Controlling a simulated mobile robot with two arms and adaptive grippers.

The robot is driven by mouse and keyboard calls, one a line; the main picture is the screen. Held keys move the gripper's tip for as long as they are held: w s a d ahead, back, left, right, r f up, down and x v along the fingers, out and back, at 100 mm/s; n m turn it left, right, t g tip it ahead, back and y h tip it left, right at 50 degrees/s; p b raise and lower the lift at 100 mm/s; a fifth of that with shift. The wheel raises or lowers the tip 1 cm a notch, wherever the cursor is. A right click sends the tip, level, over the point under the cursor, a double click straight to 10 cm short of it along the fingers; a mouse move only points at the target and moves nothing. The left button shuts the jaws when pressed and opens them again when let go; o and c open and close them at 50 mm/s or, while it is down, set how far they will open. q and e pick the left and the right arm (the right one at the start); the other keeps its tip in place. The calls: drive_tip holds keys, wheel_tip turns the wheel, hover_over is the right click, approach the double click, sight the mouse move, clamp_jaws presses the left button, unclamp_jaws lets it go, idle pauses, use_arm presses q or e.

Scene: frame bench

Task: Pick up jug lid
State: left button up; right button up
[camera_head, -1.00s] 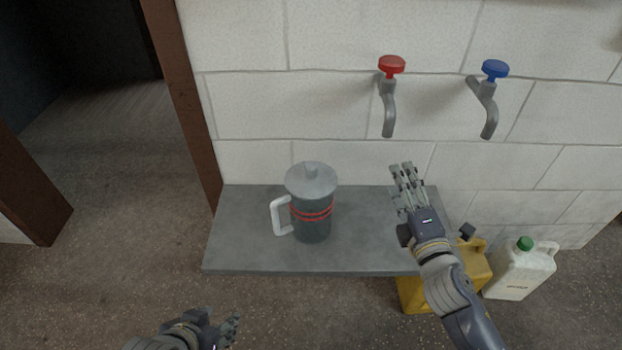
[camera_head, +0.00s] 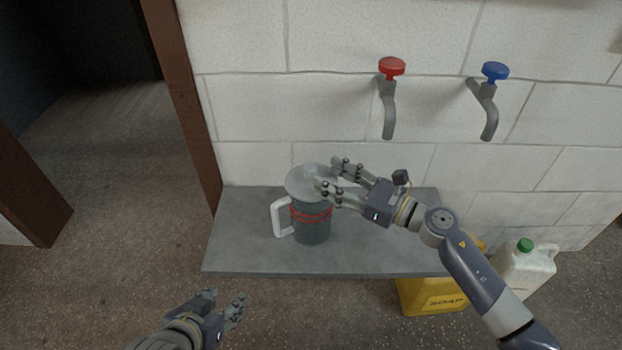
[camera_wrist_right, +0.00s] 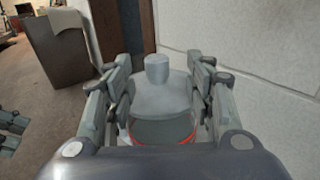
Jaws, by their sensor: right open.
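The jug (camera_head: 311,222) is dark grey with red bands and a white handle, and stands upright on the grey bench. Its light grey lid (camera_head: 300,183) with a small knob sits on top. My right gripper (camera_head: 328,176) is open at the right side of the lid, partly covering it in the head view. In the right wrist view the lid (camera_wrist_right: 162,95) and its knob show between the open fingers (camera_wrist_right: 158,88), with no clear grasp. My left gripper (camera_head: 226,305) is open and empty at the lower left, in front of the bench.
The bench (camera_head: 240,250) is otherwise clear. A red-handled tap (camera_head: 390,90) and a blue-handled tap (camera_head: 489,95) stick out of the wall above. A yellow soap canister (camera_head: 430,295) and a white canister (camera_head: 524,270) stand on the floor at right.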

sight(317, 172)
drive_tip(key=x, duration=0.5)
drive_tip(key=shift+a, duration=0.35)
drive_tip(key=shift+c, duration=0.6)
drive_tip(key=c, duration=1.1)
